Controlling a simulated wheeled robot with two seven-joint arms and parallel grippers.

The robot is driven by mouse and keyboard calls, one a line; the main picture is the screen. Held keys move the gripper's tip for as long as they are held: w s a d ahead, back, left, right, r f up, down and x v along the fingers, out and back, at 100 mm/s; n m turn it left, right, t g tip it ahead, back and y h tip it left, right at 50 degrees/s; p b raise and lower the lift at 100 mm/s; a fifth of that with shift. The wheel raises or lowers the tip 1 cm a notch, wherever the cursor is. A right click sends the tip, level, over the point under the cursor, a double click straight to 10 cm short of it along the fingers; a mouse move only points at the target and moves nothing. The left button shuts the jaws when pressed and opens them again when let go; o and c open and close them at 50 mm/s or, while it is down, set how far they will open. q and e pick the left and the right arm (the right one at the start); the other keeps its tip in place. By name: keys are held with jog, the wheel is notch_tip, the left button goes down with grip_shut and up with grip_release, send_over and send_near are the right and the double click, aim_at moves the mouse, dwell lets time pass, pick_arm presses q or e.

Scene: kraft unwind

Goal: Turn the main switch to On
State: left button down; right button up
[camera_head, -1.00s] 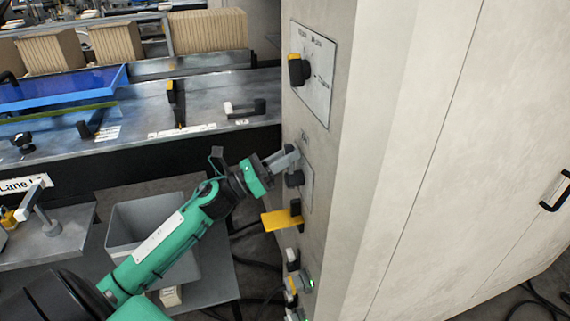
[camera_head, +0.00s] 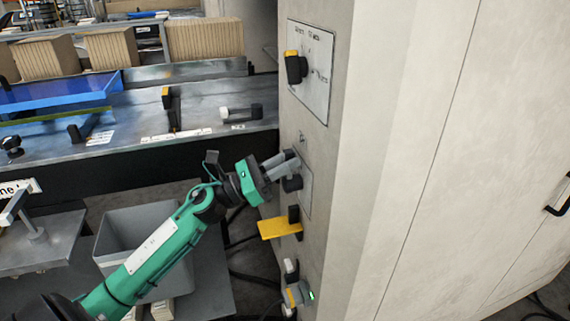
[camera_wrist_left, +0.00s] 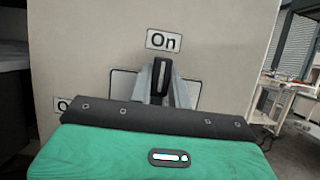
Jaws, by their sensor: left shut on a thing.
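The main switch has a dark knob (camera_wrist_left: 161,80) with a light line down it, on a pale plate (camera_wrist_left: 124,83) on the cabinet side. In the left wrist view the knob stands upright, its line towards the "On" label (camera_wrist_left: 164,40) above it. A second label (camera_wrist_left: 65,104), partly hidden, shows an "O" at the left. My left gripper (camera_wrist_left: 161,90) is shut on the knob, a finger on each side. In the head view the left gripper (camera_head: 291,163) reaches the cabinet side, with the dark knob (camera_head: 292,184) partly behind it. My right gripper is out of view.
A larger rotary switch (camera_head: 296,68) sits above on the cabinet (camera_head: 440,150). A yellow lever (camera_head: 279,229) sticks out below, above smaller controls (camera_head: 297,294). A grey bin (camera_head: 125,225) and a machine bench (camera_head: 205,118) stand at left.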

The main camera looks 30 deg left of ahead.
pick_arm(q)
jog(key=shift+f, duration=0.1)
jog(key=c, duration=1.3)
grip_release()
jog(key=b+v, duration=0.3)
jog(key=v, duration=1.1)
jog(key=shift+d+b, duration=0.1)
jog(key=shift+b, duration=0.2)
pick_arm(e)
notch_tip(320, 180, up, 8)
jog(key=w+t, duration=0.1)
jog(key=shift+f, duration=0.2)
